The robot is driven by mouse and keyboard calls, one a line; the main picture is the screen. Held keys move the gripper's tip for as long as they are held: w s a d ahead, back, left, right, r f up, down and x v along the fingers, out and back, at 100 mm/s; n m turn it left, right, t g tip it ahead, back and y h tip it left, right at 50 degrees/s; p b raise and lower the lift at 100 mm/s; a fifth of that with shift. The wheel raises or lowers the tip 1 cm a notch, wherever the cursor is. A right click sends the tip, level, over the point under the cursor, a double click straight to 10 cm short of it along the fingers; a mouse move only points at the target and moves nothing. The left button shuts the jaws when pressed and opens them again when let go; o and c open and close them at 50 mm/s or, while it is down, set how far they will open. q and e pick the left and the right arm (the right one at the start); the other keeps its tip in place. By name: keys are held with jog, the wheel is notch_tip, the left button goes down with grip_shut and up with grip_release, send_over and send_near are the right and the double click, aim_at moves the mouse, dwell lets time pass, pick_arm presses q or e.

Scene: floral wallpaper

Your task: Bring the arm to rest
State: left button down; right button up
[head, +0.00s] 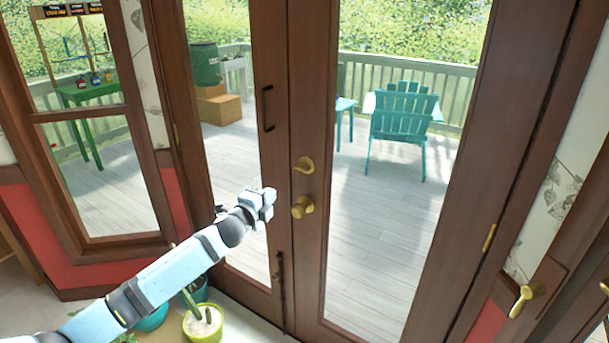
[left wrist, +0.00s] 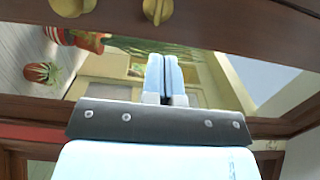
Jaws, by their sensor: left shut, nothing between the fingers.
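My left arm reaches in from the lower left in the head view. Its gripper (head: 268,198) is in front of the glass double door, just left of the brass door knob (head: 302,207). In the left wrist view the gripper's two fingers (left wrist: 163,78) are pressed together with nothing between them. I cannot tell whether the gripper touches the door. The double door (head: 305,256) has brown wooden frames and looks closed. A brass latch (head: 304,165) sits above the knob, and a dark pull handle (head: 267,108) is on the left leaf. My right gripper is not in view.
Potted plants, one in a yellow-green pot (head: 203,326), stand on the floor under my left arm. A window (head: 100,180) with red wall below is on the left. Another brass handle (head: 522,300) is at the lower right. A teal chair (head: 404,115) stands on the deck outside.

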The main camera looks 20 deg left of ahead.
pick_arm(q)
jog(key=s+d+f+n+g+h+p, duration=0.1)
jog(key=s+d+f+n+g+p, duration=0.2)
jog(key=s+d+f, duration=0.45)
jog(key=s+d+f+n+g+h+p, duration=0.1)
jog(key=s+d+f+n+p, duration=0.3)
jog(key=s, duration=0.6)
jog(key=s+d+f+n+g+p, duration=0.1)
jog(key=s+d+f+n+p, duration=0.1)
jog(key=s, duration=0.8)
jog(key=s+d+f+n+g+p, duration=0.2)
jog(key=s+d+n, duration=0.3)
jog(key=s, duration=0.6)
jog(key=shift+s+d+f+n, duration=0.15)
jog(key=shift+s+d+n, duration=0.1)
jog(key=shift+n, duration=0.65)
